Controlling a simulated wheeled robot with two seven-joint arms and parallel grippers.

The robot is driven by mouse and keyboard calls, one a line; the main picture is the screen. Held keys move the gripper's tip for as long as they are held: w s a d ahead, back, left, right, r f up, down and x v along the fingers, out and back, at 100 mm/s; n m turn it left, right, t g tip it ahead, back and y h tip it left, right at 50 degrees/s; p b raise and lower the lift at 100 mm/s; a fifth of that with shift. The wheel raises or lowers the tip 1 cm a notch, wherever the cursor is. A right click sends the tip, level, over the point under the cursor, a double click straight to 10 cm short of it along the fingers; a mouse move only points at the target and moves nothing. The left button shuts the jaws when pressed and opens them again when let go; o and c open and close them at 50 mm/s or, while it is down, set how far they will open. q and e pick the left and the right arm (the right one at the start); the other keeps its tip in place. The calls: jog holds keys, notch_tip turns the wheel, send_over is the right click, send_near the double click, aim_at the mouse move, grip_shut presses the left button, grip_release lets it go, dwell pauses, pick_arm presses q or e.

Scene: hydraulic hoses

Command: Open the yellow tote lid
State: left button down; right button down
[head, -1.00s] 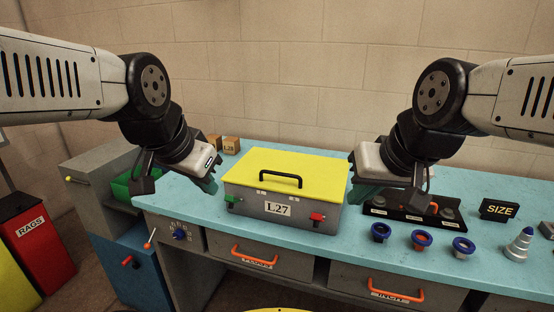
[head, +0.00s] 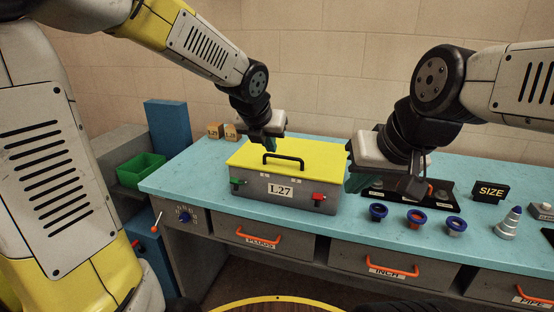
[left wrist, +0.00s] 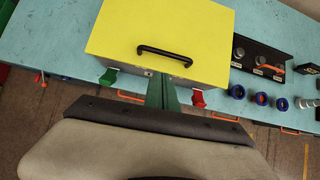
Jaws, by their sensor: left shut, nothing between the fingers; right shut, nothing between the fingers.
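The grey tote (head: 252,186) labelled L27 stands on the blue workbench, its yellow lid (head: 310,158) lying closed on top. The lid has a black handle (head: 283,158). A green latch (head: 238,181) sits at the tote's front left and a red latch (head: 318,197) at its front right. My left gripper (head: 268,146) is shut and empty, above the back left part of the lid in the head view. In the left wrist view its green fingers (left wrist: 162,92) point toward the lid's handle side. My right gripper (head: 352,182) is shut and empty, just right of the tote.
Blue and orange ringed fittings (head: 416,218), a black rack (head: 400,190) and a SIZE sign (head: 490,192) stand to the right. Small boxes (head: 216,130) stand behind the tote. A green bin (head: 140,168) is at the left. The bench in front of the tote is clear.

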aim_at(281, 166)
pick_arm(q)
jog(key=x, duration=1)
jog(key=shift+w+d, duration=0.1)
jog(key=shift+d, duration=0.1)
